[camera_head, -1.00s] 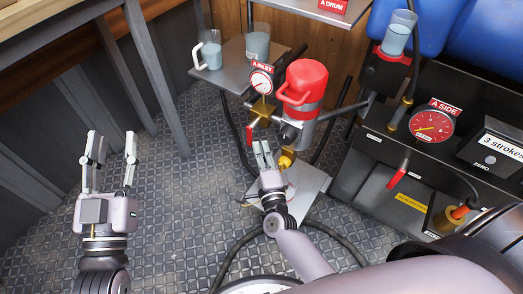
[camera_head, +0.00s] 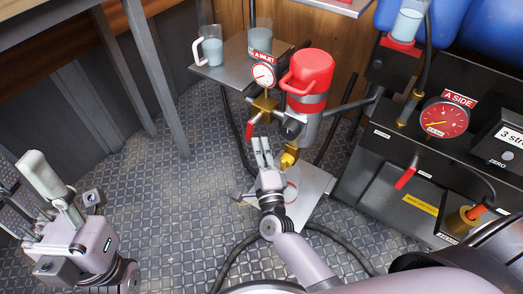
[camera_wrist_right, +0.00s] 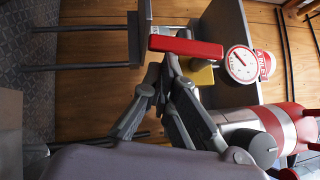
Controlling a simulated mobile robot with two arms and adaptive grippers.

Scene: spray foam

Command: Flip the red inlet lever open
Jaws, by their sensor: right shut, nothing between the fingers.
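The red inlet lever (camera_head: 249,131) hangs down from the brass valve (camera_head: 264,106) below the A INLET gauge (camera_head: 263,76) in the head view. In the right wrist view the lever (camera_wrist_right: 186,46) crosses just past the fingertips, beside the brass block (camera_wrist_right: 200,74). My right gripper (camera_head: 262,141) is shut and empty, its tips just below and right of the lever; in the right wrist view the tips (camera_wrist_right: 166,62) look very close to it, but contact cannot be told. My left gripper (camera_head: 28,178) is open and empty at the far left, away from the lever.
A red-topped pump (camera_head: 307,85) stands right of the valve. A shelf (camera_head: 222,72) with cups is behind. The black A SIDE unit (camera_head: 390,175) with another red lever (camera_head: 405,178) is at right. A black hose (camera_head: 225,262) curves over the floor.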

